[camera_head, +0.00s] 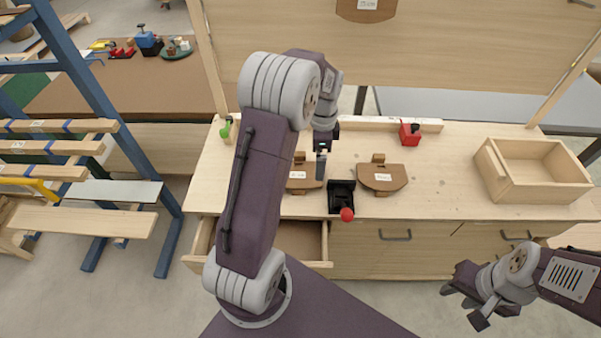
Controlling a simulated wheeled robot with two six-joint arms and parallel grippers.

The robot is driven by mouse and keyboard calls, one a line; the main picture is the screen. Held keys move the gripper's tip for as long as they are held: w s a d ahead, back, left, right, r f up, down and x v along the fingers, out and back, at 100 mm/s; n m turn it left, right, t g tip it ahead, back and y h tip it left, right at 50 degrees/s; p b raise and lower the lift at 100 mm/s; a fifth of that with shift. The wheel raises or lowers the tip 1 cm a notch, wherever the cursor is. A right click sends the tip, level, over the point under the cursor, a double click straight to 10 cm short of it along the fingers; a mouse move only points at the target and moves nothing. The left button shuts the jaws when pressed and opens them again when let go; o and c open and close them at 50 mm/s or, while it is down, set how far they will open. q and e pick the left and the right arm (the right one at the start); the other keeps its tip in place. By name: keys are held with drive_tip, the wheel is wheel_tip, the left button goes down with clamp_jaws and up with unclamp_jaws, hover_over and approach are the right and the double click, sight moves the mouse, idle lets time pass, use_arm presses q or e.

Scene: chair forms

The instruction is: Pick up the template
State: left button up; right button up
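Two brown wooden templates with white labels lie on the workbench. One template (298,185) is partly hidden behind my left arm. The other template (382,178) lies to the right, fully in view. A third labelled brown piece (366,9) is on the upright board at the top. My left gripper (320,168) points down at the right edge of the left template. Its fingers are seen edge-on, so I cannot tell if they are open or touch it. My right gripper (464,301) is open and empty, in front of the bench at the lower right.
A black device with a red knob (347,214) stands between the templates. A red block (410,134) and an open wooden box (527,169) are on the bench. A drawer (301,240) is pulled out at the front left. A blue rack (88,80) stands left.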

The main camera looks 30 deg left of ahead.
use_arm(q)
drive_tip(key=shift+w+a+f, duration=0.25)
drive_tip(key=shift+f, duration=0.4)
drive_tip(key=shift+w+a+f, duration=0.2)
drive_tip(key=shift+w+f, duration=0.05)
drive_tip(key=shift+f, duration=0.35)
drive_tip(key=f, duration=0.4)
drive_tip(key=shift+s+d+f, duration=0.15)
drive_tip(key=shift+d+f, duration=0.1)
drive_tip(key=shift+f, duration=0.1)
drive_tip(key=shift+a+f, duration=0.1)
drive_tip(key=shift+f, duration=0.05)
drive_tip(key=c, duration=1.1)
drive_tip(key=shift+o, duration=0.2)
drive_tip(key=shift+r, duration=0.65)
wheel_tip(320, 180, up, 3)
drive_tip(key=shift+r, duration=0.1)
drive_tip(key=w+d+r, duration=0.1)
drive_tip(key=d+r, duration=0.5)
drive_tip(key=d, duration=0.5)
drive_tip(key=shift+w+d+r, duration=0.3)
drive_tip(key=shift+d+r, duration=0.05)
drive_tip(key=shift+r, duration=0.05)
